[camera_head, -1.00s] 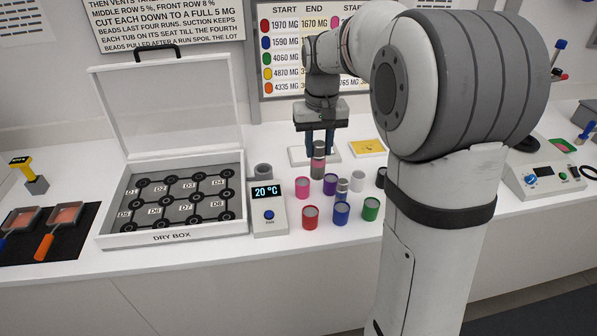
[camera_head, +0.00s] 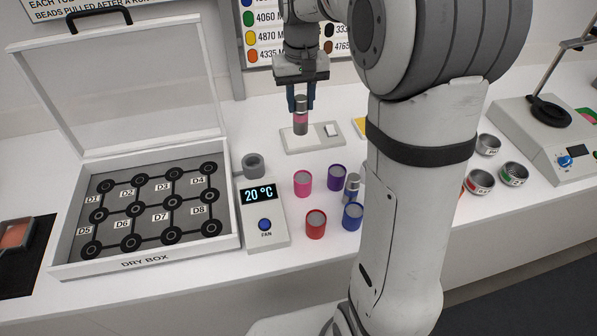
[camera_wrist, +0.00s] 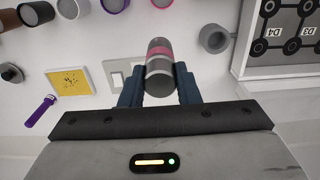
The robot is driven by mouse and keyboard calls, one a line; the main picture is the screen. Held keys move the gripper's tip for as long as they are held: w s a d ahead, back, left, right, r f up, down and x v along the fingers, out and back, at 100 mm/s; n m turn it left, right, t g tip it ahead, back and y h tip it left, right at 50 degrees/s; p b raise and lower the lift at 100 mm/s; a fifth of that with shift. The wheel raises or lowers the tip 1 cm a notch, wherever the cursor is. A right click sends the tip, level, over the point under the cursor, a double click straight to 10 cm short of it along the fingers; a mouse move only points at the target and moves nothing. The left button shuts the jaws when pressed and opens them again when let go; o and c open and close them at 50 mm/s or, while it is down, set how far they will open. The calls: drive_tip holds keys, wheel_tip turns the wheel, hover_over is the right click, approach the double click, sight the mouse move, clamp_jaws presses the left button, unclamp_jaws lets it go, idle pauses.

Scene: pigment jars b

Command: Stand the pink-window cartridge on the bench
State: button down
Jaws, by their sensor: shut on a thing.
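The pink-window cartridge (camera_head: 301,119) is a grey cylinder with a pink band, held roughly upright in the head view. My gripper (camera_head: 300,100) is shut on its upper part from above. In the wrist view the cartridge (camera_wrist: 159,68) sits between the two blue fingers (camera_wrist: 159,88), with its pink band clear of them. In the head view its lower end overlaps a flat white device on the white bench (camera_head: 210,320). I cannot tell how large any gap beneath it is.
The white device (camera_head: 318,141) lies behind pink (camera_head: 303,184), purple (camera_head: 337,178), red (camera_head: 316,224) and blue (camera_head: 353,217) jars. Another silver cartridge (camera_head: 351,188) stands among them. A grey ring-shaped holder (camera_head: 253,166), fan unit (camera_head: 264,208) and open dry box (camera_head: 145,258) are left.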

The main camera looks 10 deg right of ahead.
sight(300, 117)
drive_tip(key=f+b, duration=0.2)
drive_tip(key=f, duration=0.1)
drive_tip(key=f+b, duration=0.1)
drive_tip(key=shift+w+f, duration=0.15)
drive_tip(key=shift+w, duration=0.15)
drive_tip(key=shift+f+b, duration=0.5)
drive_tip(key=shift+b, duration=0.05)
wheel_tip(300, 117, down, 10)
drive_tip(key=shift+r+p, duration=0.1)
drive_tip(key=shift+p, duration=0.2)
drive_tip(key=shift+f, duration=0.2)
drive_tip(key=c, duration=1.1)
unclamp_jaws()
